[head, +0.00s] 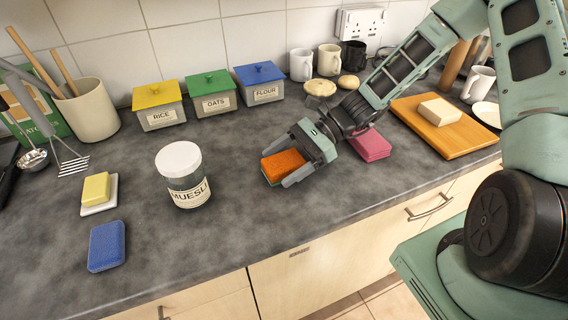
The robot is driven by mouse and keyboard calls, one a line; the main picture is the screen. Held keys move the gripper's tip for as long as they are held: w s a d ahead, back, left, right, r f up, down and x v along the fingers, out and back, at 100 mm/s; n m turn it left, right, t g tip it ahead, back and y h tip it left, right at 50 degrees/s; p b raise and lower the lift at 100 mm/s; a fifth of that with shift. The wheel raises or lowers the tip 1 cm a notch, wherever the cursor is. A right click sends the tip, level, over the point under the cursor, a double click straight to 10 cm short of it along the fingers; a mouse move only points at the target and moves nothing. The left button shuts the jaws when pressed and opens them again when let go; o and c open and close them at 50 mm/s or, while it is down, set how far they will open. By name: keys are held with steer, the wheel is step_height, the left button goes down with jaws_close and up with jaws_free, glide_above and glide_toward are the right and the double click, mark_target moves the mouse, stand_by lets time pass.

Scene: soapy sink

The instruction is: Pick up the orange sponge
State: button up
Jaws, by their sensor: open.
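The orange sponge (284,164) lies on the dark grey counter, right of the muesli jar. My gripper (279,178) is open, with one finger on the near side of the sponge and the other at its far side, partly hidden. The sponge sits between the fingers, and the gripper body covers its right end. I cannot tell whether the fingers touch it.
The muesli jar (184,177) stands left of my gripper, and a pink sponge (370,145) lies to its right. A blue sponge (106,246) and a yellow block on a white dish (98,193) lie at left. The counter in front is clear.

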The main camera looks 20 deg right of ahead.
steer(key=c, duration=1)
steer(key=shift+o, duration=0.2)
steer(key=shift+r, duration=0.1)
